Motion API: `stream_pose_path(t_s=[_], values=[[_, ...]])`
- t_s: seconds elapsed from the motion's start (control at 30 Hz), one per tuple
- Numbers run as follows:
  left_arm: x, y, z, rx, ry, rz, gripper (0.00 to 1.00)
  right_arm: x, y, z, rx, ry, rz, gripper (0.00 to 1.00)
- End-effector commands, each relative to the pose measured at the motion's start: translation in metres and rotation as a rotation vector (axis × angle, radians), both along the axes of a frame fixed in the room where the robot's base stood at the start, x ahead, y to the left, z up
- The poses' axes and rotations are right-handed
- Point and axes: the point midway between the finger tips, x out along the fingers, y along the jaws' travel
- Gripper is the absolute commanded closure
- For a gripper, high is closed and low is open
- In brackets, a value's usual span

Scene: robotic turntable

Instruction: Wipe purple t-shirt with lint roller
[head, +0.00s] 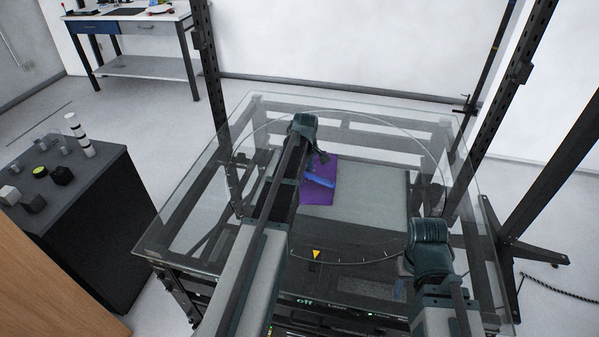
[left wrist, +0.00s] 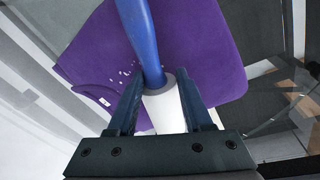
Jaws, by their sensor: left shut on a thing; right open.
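The folded purple t-shirt (head: 318,195) lies flat on the glass turntable, left of its middle; it also shows in the left wrist view (left wrist: 210,60). Small white specks (left wrist: 122,80) lie on its left part. The lint roller has a blue handle (head: 320,181) and a white roll (left wrist: 165,110). My left gripper (head: 317,150) is shut on the lint roller, with a finger on each side of the white roll, over the t-shirt. I cannot tell whether the roll touches the cloth. My right gripper (head: 430,228) is open and empty over the right front of the table.
The glass table (head: 385,115) carries a round turntable marked by an orange triangle (head: 316,254). Dark posts (head: 485,125) stand around it. A dark cabinet (head: 90,215) with small objects stands at left, a workbench (head: 130,20) at back left. The glass right of the t-shirt is clear.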

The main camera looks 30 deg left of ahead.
Motion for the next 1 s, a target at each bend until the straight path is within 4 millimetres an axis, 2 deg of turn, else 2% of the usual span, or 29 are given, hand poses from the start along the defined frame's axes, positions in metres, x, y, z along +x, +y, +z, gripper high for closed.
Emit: stream_pose_path(t_s=[0.1,0.43,0.8,1.0], values=[[0.003,-0.008,0.001,0.0,0.0,-0.001,0.94,0.0,0.0,0.001,0.0,0.0,0.0,0.5],[0.005,-0.014,0.0,0.0,0.0,0.0,0.94,0.0,0.0,0.0,0.0,0.0,0.0,0.5],[0.014,-0.04,-0.003,0.0,0.0,-0.001,0.94,0.0,0.0,-0.003,0.0,0.0,0.0,0.5],[0.015,-0.043,-0.003,-0.001,0.0,0.0,0.94,0.0,0.0,-0.003,0.0,0.0,0.0,0.5]])
